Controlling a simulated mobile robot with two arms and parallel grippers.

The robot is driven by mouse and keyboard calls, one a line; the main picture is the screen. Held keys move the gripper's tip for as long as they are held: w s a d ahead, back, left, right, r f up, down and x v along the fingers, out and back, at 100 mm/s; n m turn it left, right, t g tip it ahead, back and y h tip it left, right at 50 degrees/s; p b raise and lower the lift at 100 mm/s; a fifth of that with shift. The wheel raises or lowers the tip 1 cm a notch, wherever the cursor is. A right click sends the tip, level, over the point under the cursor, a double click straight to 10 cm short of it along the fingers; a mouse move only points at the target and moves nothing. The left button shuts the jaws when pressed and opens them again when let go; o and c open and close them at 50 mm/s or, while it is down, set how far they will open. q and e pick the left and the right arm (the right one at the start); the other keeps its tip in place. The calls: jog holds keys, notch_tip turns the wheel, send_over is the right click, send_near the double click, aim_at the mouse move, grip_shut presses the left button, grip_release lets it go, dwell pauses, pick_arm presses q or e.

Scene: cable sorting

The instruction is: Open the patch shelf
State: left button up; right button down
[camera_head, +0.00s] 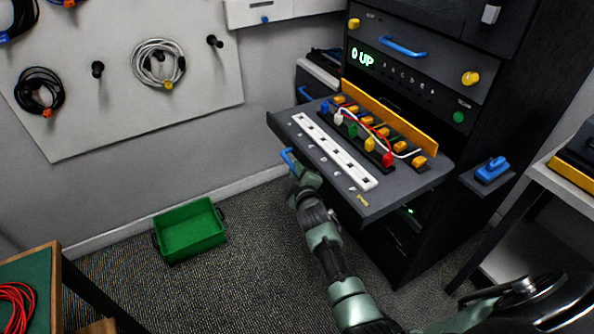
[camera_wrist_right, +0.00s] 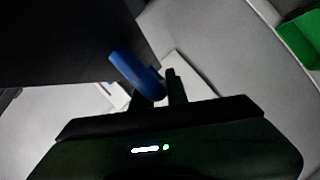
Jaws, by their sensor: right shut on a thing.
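The patch shelf (camera_head: 400,192) is a dark pull-out tray that sticks out of the black rack in the head view. It carries a white socket strip (camera_head: 335,150) and a row of plugs with short cables. A blue handle (camera_head: 288,158) sits on its front edge at the left. My right gripper (camera_head: 296,172) is at this handle, shut on it. In the right wrist view the blue handle (camera_wrist_right: 136,76) shows at the fingers, and the dark shelf lies at upper left. My left gripper is not in view.
The black rack (camera_head: 475,130) stands behind the shelf, with another blue handle (camera_head: 403,46) on an upper unit. A green bin (camera_head: 190,231) is on the carpet. A table with a red cable (camera_head: 17,305) is at lower left. Cables hang on the wall board (camera_head: 100,110).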

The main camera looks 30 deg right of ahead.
jog(key=shift+f, duration=0.1)
jog(key=c, duration=1.4)
grip_release()
jog(key=v, duration=0.8)
jog(key=shift+p, duration=0.35)
